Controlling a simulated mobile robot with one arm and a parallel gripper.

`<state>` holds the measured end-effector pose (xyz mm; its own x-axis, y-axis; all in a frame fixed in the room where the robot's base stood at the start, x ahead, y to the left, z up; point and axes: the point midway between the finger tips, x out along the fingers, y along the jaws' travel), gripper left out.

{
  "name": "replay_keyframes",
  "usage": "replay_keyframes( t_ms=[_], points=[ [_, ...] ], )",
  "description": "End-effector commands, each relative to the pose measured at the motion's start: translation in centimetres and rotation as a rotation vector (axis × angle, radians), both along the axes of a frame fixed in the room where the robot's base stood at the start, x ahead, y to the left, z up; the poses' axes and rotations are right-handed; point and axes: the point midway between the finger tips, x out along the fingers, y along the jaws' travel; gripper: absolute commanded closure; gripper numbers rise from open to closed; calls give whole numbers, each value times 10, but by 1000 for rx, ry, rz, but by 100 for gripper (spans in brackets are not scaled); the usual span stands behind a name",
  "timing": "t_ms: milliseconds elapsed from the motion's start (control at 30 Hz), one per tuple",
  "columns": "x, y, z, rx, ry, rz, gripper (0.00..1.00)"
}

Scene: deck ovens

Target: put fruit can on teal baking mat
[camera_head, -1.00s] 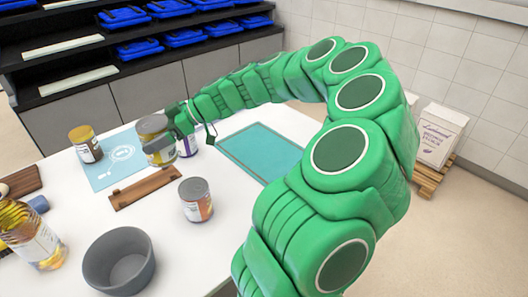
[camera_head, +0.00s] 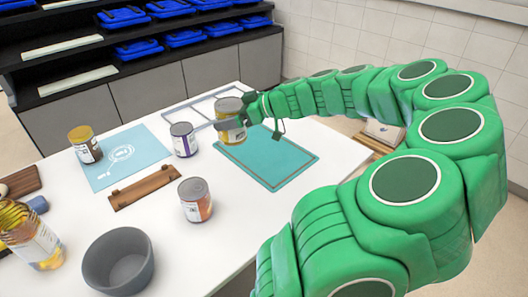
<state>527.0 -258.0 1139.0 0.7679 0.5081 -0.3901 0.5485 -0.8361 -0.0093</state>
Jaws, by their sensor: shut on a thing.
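My gripper (camera_head: 236,121) is shut on a can with a grey lid and a yellow label (camera_head: 232,134), taken as the fruit can; its label is too small to read. The can is upright. In the picture it overlaps the far left corner of the teal baking mat (camera_head: 268,160), which has a thin red border line and is otherwise bare. I cannot tell how high the can is above the table.
A purple-labelled can (camera_head: 184,140) stands just left of the held can. A wooden rack (camera_head: 143,188), another can (camera_head: 195,201), a grey bowl (camera_head: 118,262) and a bottle (camera_head: 32,240) are nearer.

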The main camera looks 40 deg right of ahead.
Motion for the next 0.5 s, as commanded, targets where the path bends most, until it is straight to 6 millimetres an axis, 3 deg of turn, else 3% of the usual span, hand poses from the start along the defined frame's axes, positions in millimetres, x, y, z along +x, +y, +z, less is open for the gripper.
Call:
replay_keyframes(
  t_ms=[200, 500],
  points=[
    [-25, -40, 3, -2, -6, -113, 74],
    [-55, -80, 5, -5, -10, -239, 74]
  ],
)
